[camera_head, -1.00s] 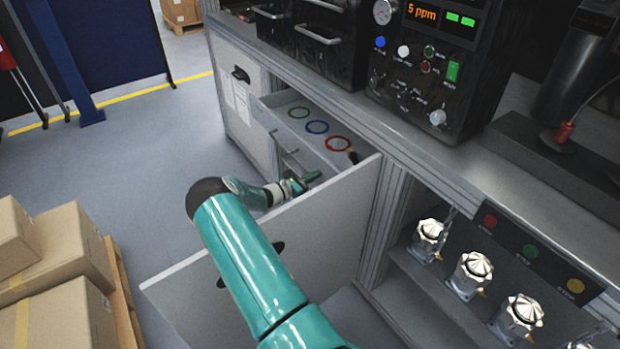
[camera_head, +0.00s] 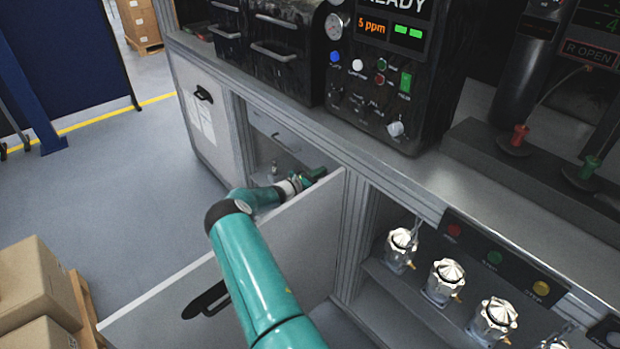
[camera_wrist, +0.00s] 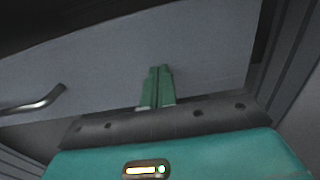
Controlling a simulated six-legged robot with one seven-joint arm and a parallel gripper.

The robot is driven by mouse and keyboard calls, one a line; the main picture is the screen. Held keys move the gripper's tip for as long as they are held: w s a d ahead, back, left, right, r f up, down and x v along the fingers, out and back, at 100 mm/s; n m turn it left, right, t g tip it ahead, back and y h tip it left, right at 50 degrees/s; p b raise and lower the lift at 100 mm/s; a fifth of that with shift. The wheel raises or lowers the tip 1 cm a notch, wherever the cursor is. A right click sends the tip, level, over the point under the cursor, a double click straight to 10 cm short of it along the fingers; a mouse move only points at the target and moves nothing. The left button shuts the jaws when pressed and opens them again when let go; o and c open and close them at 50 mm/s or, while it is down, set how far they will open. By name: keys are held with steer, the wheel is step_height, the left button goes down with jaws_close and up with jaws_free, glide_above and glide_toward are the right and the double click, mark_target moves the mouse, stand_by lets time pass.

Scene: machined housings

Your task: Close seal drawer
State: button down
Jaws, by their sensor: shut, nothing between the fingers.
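The seal drawer's grey front (camera_head: 268,128) sits under the worktop, and no open tray or seals show in the head view. In the wrist view the drawer front (camera_wrist: 100,62) fills the upper part, with a metal bar handle (camera_wrist: 38,103) at left. My gripper (camera_head: 318,173) is just below and right of the drawer front in the head view, behind the open cabinet door. In the wrist view its green fingers (camera_wrist: 157,72) are together and empty, pointing at the drawer front right of the handle. I cannot tell whether they touch it.
The open white cabinet door (camera_head: 270,262) with a black handle (camera_head: 206,300) stands out beside my arm. Silver valve-like parts (camera_head: 442,280) line a shelf at right. Cardboard boxes (camera_head: 30,292) stand at lower left.

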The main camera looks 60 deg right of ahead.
steer(key=shift+r+x, duration=0.25)
steer(key=shift+x, duration=0.95)
steer(key=shift+s, duration=0.15)
steer(key=v, duration=1.5)
steer(key=shift+f, duration=0.25)
